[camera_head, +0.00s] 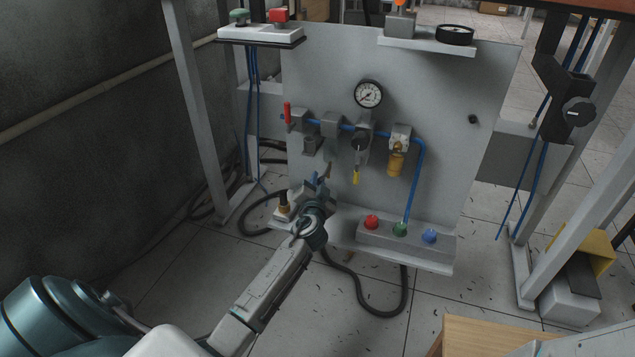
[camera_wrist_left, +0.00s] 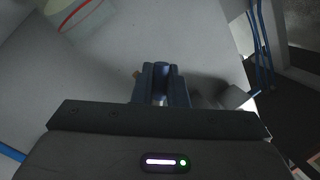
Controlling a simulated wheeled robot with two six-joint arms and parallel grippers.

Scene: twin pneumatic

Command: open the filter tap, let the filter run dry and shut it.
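A grey upright panel (camera_head: 450,110) carries a row of air fittings on a blue pipe. A dark unit (camera_head: 360,143) with a yellow tip (camera_head: 355,177) hangs under the round gauge (camera_head: 369,94). I cannot tell for sure which part is the filter tap. My left gripper (camera_head: 320,179) is in front of the panel, below and left of the yellow tip and apart from it. In the left wrist view its fingers (camera_wrist_left: 161,84) are close together; whether they hold anything is unclear. A pale round part with a red line (camera_wrist_left: 80,12) shows at that view's top left. My right gripper is out of view.
A red-handled valve (camera_head: 287,113) is at the pipe's left end, a brass bowl (camera_head: 396,161) at its right. A box with red, green and blue buttons (camera_head: 385,240) sits on the lower ledge. A black hose (camera_head: 375,311) loops below.

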